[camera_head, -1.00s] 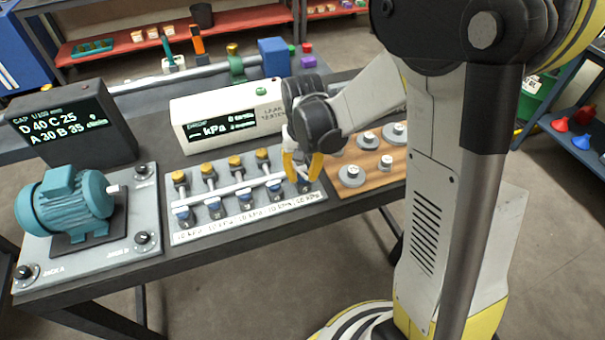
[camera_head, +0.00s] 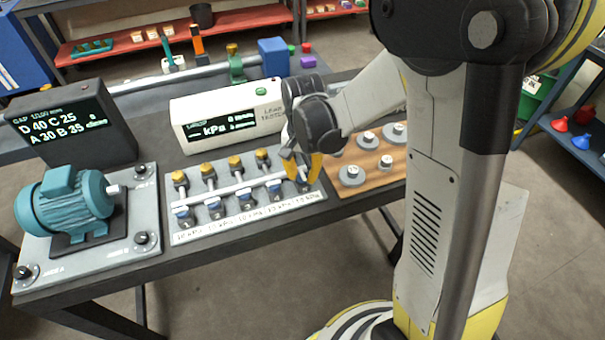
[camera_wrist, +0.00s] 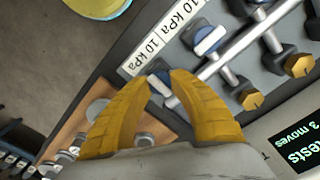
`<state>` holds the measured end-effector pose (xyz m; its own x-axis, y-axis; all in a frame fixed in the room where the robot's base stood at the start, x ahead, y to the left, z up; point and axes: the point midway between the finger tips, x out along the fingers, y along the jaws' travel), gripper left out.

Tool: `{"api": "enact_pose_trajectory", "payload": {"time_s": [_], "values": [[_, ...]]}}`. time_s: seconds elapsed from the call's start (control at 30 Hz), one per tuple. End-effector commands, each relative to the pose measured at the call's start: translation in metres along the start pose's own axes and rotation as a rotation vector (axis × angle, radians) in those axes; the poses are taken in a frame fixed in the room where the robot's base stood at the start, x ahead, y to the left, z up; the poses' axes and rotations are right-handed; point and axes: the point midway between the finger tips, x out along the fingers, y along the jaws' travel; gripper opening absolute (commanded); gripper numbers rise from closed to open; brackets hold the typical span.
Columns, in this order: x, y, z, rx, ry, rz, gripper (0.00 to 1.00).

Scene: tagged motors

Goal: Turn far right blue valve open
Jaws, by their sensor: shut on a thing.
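A grey valve panel (camera_head: 180,236) lies on the table, with a row of blue-handled valves along its front and yellow knobs behind them. My gripper (camera_head: 303,180) is at the far right blue valve, with its yellow fingers pointing down. In the wrist view my gripper (camera_wrist: 160,76) has its fingertips on either side of the far right blue valve (camera_wrist: 160,80) and is shut on it. Only a little blue shows between the tips; most of the handle is hidden. The neighbouring blue valve (camera_wrist: 208,40) stands clear of the fingers.
A wooden board with grey weights (camera_head: 352,175) lies close to the right of the panel. A white leak tester (camera_head: 225,118) with a display stands behind it. A teal motor (camera_head: 65,205) on a grey plate and a dark display box (camera_head: 75,125) are at the left.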

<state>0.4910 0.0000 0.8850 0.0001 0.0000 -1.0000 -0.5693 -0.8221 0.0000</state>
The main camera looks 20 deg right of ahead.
Motion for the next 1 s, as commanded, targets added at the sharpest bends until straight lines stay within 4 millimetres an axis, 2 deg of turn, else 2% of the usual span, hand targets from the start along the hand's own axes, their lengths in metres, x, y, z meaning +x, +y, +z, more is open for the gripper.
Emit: {"api": "enact_pose_trajectory", "payload": {"time_s": [0.13,0.17,0.2,0.23,0.53,0.63,0.77,1.0], "values": [[0.000,0.000,0.000,0.000,0.001,0.000,0.00],[0.000,0.000,0.000,0.000,0.001,0.000,0.31],[0.000,0.000,0.000,0.000,0.001,0.000,0.43],[0.000,0.000,0.000,0.000,0.001,0.000,0.50],[-0.001,0.000,0.000,-0.001,0.000,0.000,0.50],[-0.008,0.000,0.000,-0.001,0.000,0.000,0.50],[-0.030,0.001,0.000,-0.001,0.000,0.000,0.50],[-0.084,0.000,0.000,-0.001,0.001,0.000,0.50]]}}
